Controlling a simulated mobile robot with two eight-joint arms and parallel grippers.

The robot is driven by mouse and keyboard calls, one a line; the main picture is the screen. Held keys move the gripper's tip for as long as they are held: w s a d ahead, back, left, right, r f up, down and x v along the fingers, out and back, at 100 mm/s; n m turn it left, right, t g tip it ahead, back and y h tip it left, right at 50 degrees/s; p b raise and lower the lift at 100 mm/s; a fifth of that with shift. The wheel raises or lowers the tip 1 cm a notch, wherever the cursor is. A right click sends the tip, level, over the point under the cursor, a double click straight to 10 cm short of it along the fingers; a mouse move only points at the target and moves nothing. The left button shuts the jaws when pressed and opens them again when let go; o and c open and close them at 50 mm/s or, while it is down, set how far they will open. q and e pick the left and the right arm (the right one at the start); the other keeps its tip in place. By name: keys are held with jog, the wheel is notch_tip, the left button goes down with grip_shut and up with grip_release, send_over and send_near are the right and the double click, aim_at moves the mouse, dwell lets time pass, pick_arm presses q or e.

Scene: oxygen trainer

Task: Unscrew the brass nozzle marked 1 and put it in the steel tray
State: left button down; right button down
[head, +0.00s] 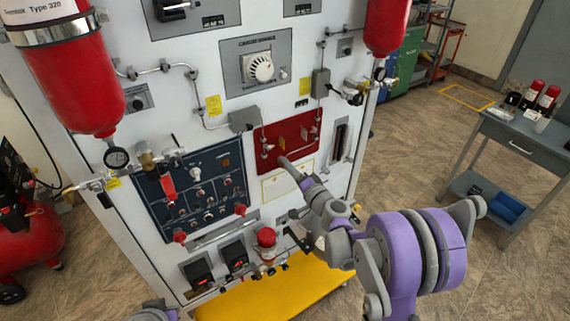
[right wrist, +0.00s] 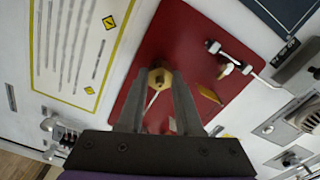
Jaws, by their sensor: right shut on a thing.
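The brass nozzle (right wrist: 160,76) is a hex-shaped brass piece at the red panel (head: 272,135). In the right wrist view it sits between the tips of my right gripper (right wrist: 158,88), which is shut on it. In the head view my right gripper (head: 284,161) reaches to the lower middle of the red panel and hides the nozzle. The red panel also shows in the right wrist view (right wrist: 190,45). I cannot read a number on the nozzle. My left gripper is not in view.
A grey table (head: 519,137) with red bottles (head: 547,98) stands at the right. A yellow step (head: 270,298) lies at the cabinet's foot. Pipes and a lever-like fitting (right wrist: 228,52) sit close to the nozzle. The floor between cabinet and table is clear.

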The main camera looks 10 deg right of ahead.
jog(key=shift+s+a+n, duration=0.1)
jog(key=shift+n, duration=0.5)
jog(key=shift+f, duration=0.1)
jog(key=shift+s+n, duration=0.1)
jog(key=shift+n, duration=1.6)
jog(key=shift+n, duration=0.6)
jog(key=c, duration=0.7)
grip_release()
jog(key=shift+o, duration=0.6)
